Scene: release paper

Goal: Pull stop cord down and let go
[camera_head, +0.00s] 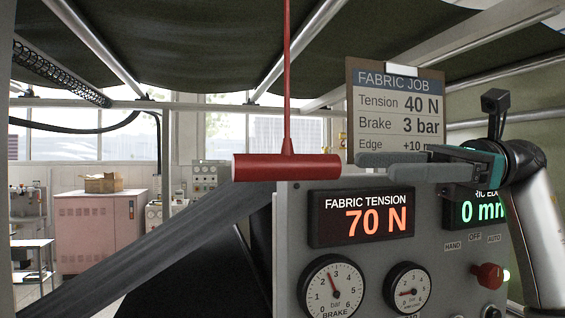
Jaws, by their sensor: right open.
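A red stop cord (287,70) hangs straight down from above. A red horizontal bar handle (286,167) is fixed to its lower end. My right gripper (375,167) comes in from the right, with its grey fingers pointing left towards the handle. It is open and empty, with a gap between its fingertips and the handle's right end in the picture. How far apart they are in depth I cannot tell. My left gripper is not in view.
A grey control panel (290,225) stands below, with a display (360,219) reading 70 N, dials and a red knob (488,275). A clipboard (396,110) stands behind my right gripper. A dark fabric strip (180,245) runs diagonally at left.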

